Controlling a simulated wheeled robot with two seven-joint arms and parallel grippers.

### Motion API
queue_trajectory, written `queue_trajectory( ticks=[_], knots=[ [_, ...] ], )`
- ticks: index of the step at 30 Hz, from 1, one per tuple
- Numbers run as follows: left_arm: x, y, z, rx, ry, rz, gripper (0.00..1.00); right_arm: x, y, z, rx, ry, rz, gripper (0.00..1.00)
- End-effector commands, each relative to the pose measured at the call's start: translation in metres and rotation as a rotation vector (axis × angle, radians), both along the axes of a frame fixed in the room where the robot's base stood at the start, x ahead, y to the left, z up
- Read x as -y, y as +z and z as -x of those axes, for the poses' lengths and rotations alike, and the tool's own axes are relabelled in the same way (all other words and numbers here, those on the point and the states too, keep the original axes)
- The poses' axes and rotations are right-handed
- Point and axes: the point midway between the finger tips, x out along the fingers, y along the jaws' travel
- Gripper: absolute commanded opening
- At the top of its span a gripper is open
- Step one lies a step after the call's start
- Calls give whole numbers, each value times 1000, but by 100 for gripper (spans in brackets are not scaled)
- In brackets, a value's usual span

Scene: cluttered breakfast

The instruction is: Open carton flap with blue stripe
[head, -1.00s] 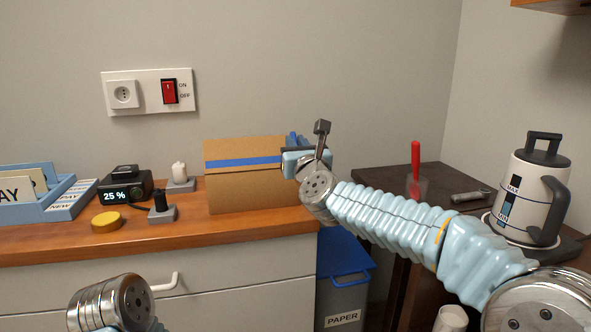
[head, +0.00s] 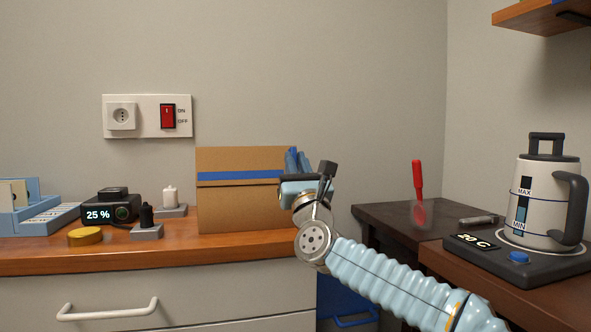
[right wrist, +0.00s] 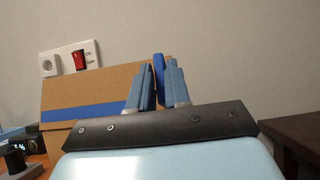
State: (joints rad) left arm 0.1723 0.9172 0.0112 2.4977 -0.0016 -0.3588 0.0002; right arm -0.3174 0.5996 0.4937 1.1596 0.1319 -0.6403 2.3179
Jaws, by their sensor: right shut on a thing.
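The brown cardboard carton (head: 240,211) stands on the wooden counter. Its flap (head: 240,159), with a blue stripe (head: 238,175) across it, stands up above the carton's front. The flap also shows in the right wrist view (right wrist: 100,90), with its stripe at the left. My right gripper (head: 292,160) is at the carton's right side. In the right wrist view its two light blue fingers (right wrist: 158,85) are shut around a darker blue upright tab (right wrist: 159,72) at the flap's right end. The fingers partly hide the tab. My left gripper is not in view.
Left of the carton are a black display box (head: 110,208), a yellow disc (head: 85,236) and small plugs. The wall stands close behind.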

Motion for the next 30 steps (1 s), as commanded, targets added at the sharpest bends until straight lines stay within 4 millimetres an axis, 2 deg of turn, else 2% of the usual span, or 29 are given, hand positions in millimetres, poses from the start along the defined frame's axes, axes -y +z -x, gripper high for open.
queue_trajectory(
  ticks=[15,16,19,30],
  knots=[
    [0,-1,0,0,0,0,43,0,-2,0,16,1,-5,0],
    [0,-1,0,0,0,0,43,0,-2,0,15,1,-4,22],
    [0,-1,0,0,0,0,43,0,-2,0,16,1,-5,37],
    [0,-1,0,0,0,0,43,1,-3,3,16,1,-5,38]
  ],
)
